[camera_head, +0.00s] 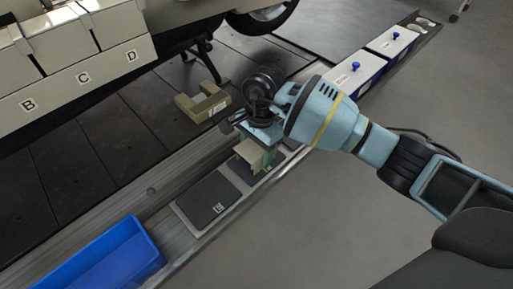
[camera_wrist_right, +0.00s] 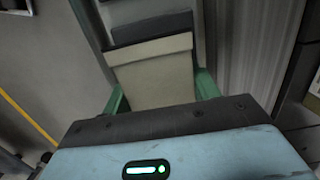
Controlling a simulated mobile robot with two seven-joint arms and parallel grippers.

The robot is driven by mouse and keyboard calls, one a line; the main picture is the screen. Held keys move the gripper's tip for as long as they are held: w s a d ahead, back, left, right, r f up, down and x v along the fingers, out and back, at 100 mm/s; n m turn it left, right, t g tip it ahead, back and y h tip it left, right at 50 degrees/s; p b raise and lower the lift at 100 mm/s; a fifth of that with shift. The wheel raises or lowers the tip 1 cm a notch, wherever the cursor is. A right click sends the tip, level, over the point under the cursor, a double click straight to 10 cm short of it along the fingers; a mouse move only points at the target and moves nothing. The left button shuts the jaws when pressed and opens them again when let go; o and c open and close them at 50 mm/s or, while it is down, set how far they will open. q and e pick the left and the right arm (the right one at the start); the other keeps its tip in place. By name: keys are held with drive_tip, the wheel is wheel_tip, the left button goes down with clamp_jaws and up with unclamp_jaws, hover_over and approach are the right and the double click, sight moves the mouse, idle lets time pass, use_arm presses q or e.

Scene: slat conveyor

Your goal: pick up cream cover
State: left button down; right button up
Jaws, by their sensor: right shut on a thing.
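The cream cover (camera_head: 248,153) is a pale, flat piece held between the fingers of my right gripper (camera_head: 256,160), above the slat conveyor. In the right wrist view the cream cover (camera_wrist_right: 155,76) fills the gap between the two green fingers, and the gripper is shut on it. Part of it is hidden by the gripper body in the head view. A dark pad (camera_wrist_right: 152,27) shows just beyond its far edge in the wrist view. My left gripper is not in view.
A dark pad on a pale plate (camera_head: 208,200) lies on the conveyor, left of the gripper. A blue bin (camera_head: 98,262) is at the lower left. An olive U-shaped part (camera_head: 188,108) lies behind. White boxes with blue knobs (camera_head: 358,76) stand at the upper right.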

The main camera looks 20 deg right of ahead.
sight(256, 149)
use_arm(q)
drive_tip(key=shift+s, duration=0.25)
use_arm(e)
drive_tip(key=shift+c, duration=0.5)
drive_tip(key=shift+r, duration=0.1)
